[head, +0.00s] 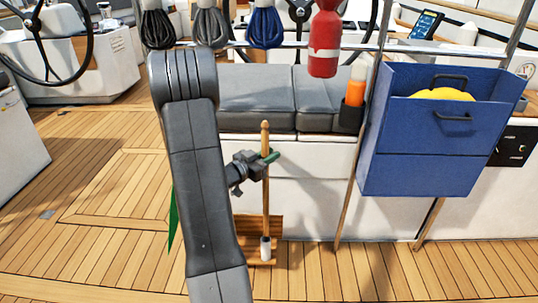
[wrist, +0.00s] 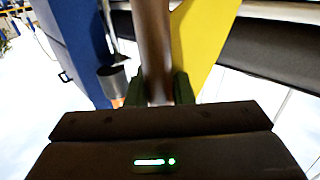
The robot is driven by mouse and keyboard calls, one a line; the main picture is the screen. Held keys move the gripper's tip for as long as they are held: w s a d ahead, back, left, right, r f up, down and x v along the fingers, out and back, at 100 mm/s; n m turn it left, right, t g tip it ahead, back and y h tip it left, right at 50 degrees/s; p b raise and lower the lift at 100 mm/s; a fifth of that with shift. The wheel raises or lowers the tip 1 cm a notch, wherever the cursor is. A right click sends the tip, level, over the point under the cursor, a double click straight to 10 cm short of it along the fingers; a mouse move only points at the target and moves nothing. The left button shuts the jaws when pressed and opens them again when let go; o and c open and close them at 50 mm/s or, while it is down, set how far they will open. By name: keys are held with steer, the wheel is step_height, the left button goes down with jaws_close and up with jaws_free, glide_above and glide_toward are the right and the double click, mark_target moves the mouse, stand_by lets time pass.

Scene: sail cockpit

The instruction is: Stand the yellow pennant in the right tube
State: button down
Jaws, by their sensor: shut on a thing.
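My gripper (head: 268,158) is shut on the wooden pole (head: 265,190) of the yellow pennant. The pole stands about upright, with a round knob on top. In the wrist view the pole (wrist: 154,45) runs between the fingers (wrist: 160,88), and the yellow cloth (wrist: 203,35) hangs to its right. The cloth does not show in the head view. The pole's lower end meets a white tube (head: 265,250) on a wooden rack (head: 271,224); I cannot tell whether it is inside or in front. A green pennant (head: 172,222) shows left of my arm, which hides the rack's left part.
A grey cushioned bench (head: 258,95) stands behind the pole. To the right are an orange bottle (head: 355,90) in a dark holder and a blue bag (head: 420,155) with a yellow thing (head: 442,94) inside. Coiled ropes (head: 212,25) hang above. Deck at left is clear.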

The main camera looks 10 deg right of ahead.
step_height(320, 180, down, 10)
steer(key=b, duration=0.6)
steer(key=shift+r, duration=0.25)
steer(key=c, duration=1.2)
jaws_free()
steer(key=shift+a, duration=0.1)
steer(key=p, duration=0.4)
glide_toward(268, 179)
steer(key=a, duration=0.1)
steer(key=a+f, duration=0.1)
steer(key=shift+a+f, duration=0.1)
steer(key=shift+a, duration=0.25)
